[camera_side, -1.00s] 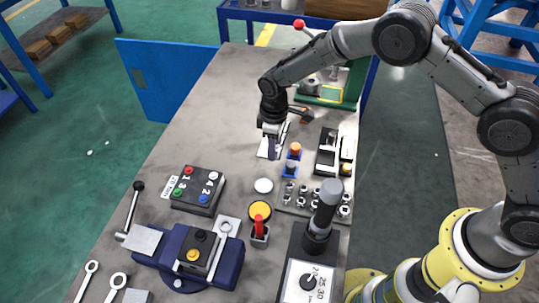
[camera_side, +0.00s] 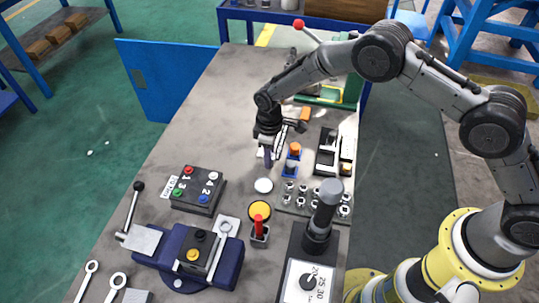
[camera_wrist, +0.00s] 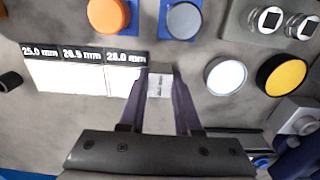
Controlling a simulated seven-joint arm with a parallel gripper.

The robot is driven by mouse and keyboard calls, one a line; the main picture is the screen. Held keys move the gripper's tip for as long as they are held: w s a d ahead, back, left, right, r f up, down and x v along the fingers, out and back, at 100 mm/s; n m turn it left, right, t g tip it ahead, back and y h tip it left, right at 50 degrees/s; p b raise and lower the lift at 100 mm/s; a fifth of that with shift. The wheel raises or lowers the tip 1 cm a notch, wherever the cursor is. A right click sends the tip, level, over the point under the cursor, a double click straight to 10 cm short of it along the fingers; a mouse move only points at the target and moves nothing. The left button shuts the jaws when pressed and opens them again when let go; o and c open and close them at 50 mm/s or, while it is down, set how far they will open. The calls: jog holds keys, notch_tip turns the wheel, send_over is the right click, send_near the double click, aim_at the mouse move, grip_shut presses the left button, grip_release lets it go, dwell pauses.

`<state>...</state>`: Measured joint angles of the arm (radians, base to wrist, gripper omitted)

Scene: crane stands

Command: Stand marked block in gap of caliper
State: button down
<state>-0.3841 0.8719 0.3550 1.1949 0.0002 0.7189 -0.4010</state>
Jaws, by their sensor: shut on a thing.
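In the wrist view, a small grey block (camera_wrist: 160,83) with printed marking on its face is between my two dark fingertips (camera_wrist: 160,90). My gripper is shut on it, beside the right end of a white card strip (camera_wrist: 85,75) labelled in millimetres. In the side view, my gripper (camera_side: 267,158) is over the middle of the bench, and the block is too small or hidden to make out. A black and white device (camera_side: 327,150), which looks like the caliper, lies to the right of my gripper; its gap is unclear. It does not clearly show in the wrist view.
A white disc (camera_side: 264,185) and a yellow button (camera_side: 260,211) are nearer the camera. A black post (camera_side: 323,215) rises at the front right.

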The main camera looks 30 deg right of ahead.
jog(key=shift+s+f, duration=0.15)
jog(key=shift+f, duration=0.55)
jog(key=c, duration=0.6)
grip_release()
jog(key=shift+d, duration=0.1)
notch_tip(320, 180, up, 14)
jog(key=shift+f, duration=0.15)
